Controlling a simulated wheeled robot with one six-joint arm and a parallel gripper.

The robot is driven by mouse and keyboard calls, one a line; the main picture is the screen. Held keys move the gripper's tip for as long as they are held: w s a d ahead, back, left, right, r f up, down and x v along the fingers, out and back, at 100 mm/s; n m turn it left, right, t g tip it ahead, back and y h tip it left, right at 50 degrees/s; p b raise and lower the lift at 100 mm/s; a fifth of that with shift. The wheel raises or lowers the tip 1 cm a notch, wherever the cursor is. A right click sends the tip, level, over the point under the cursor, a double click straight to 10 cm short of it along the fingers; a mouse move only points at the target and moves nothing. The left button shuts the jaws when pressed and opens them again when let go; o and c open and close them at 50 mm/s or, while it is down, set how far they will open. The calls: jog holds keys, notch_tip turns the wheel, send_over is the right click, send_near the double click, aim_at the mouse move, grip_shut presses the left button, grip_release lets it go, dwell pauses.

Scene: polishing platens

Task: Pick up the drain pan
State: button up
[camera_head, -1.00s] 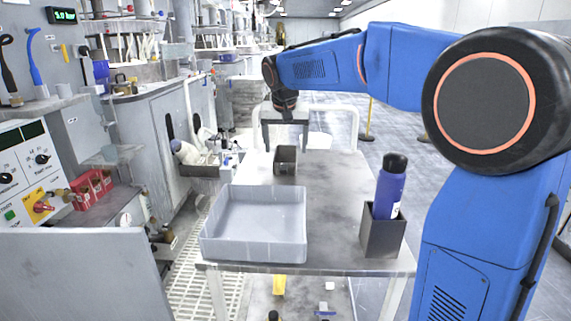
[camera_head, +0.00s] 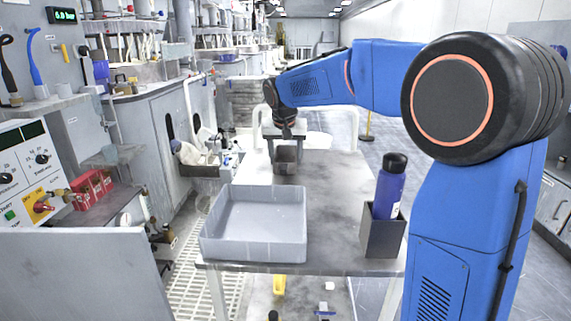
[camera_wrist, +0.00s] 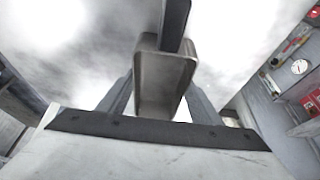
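The drain pan (camera_head: 286,161) appears to be the small, dark grey, open-topped metal container standing on the far half of the metal cart top. My gripper (camera_head: 286,150) points down over it, with one finger on its left and one on its right. In the wrist view the pan (camera_wrist: 163,85) sits between my two grey fingers (camera_wrist: 160,95), which lie close against its side walls; the exact contact is hard to see. A dark bar (camera_wrist: 175,25) reaches from the pan toward the top edge. The pan looks upright on the cart, with no visible gap beneath it.
A wide, shallow grey tray (camera_head: 210,244) stands at the cart's near left. A dark square holder (camera_head: 379,238) with a blue bottle (camera_head: 389,190) stands at the near right. The cart top (camera_head: 335,195) between them and the pan is clear. A machine panel (camera_head: 30,175) is at the left.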

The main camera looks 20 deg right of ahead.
jog(key=c, duration=0.5)
